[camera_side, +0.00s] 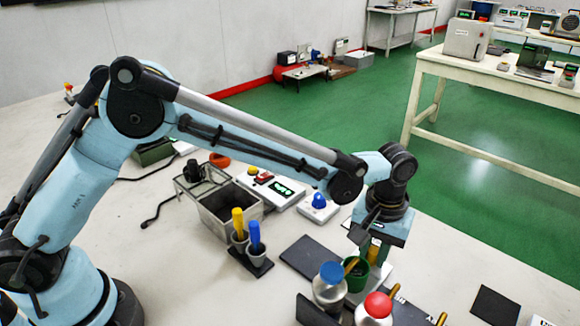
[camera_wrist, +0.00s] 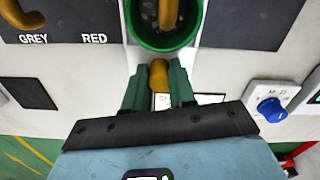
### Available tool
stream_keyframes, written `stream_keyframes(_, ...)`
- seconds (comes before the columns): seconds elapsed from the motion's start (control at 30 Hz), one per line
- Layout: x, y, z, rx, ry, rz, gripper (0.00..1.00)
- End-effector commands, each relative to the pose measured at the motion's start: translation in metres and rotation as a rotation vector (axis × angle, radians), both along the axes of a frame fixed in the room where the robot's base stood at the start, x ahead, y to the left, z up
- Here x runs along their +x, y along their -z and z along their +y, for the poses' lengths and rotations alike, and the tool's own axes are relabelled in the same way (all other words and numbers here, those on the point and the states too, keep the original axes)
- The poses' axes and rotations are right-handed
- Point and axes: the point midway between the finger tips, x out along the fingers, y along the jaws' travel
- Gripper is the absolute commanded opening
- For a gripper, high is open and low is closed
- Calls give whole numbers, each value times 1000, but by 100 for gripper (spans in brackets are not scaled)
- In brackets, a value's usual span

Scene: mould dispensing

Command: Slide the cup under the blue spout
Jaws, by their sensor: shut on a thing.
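A green cup (camera_side: 357,275) stands at the front of the dispensers in the side view. Its open mouth also shows at the top of the wrist view (camera_wrist: 188,38). My gripper (camera_wrist: 158,85) is shut on a small brass-yellow handle (camera_wrist: 159,74) on the cup's near side. The blue-topped dispenser (camera_side: 331,273) stands beside the cup. Its brass spout (camera_side: 351,266) reaches toward the cup. In the wrist view a brass spout (camera_wrist: 168,12) overlaps the cup's mouth; its exact centring and height are hard to judge.
A red-topped dispenser (camera_side: 377,306) stands close by. Dark plates lie on both sides of the cup, one (camera_wrist: 60,15) marked GREY and RED. A blue-knobbed box (camera_wrist: 270,105), a metal bin (camera_side: 220,215) and blue and yellow-handled tools (camera_side: 255,236) are on the table.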

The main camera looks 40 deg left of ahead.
Motion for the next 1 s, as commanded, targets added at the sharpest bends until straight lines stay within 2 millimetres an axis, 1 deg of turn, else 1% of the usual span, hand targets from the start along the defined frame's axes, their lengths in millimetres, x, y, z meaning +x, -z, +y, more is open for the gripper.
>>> stream_keyframes(0.07, 1, 0, 1, 1, -1, -4, 0)
stream_keyframes(0.1, 1, 0, 1, 1, -1, -4, 26)
stream_keyframes(0.27, 1, 0, 1, 1, -1, -3, 50)
stream_keyframes(0.53, 0, -1, 1, 1, -1, -2, 50)
stream_keyframes(0.67, 0, -8, 1, 1, -1, -2, 50)
stream_keyframes(0.77, 0, -22, 1, 1, -1, -2, 50)
stream_keyframes(1.0, 0, -71, 1, 0, -1, -2, 50)
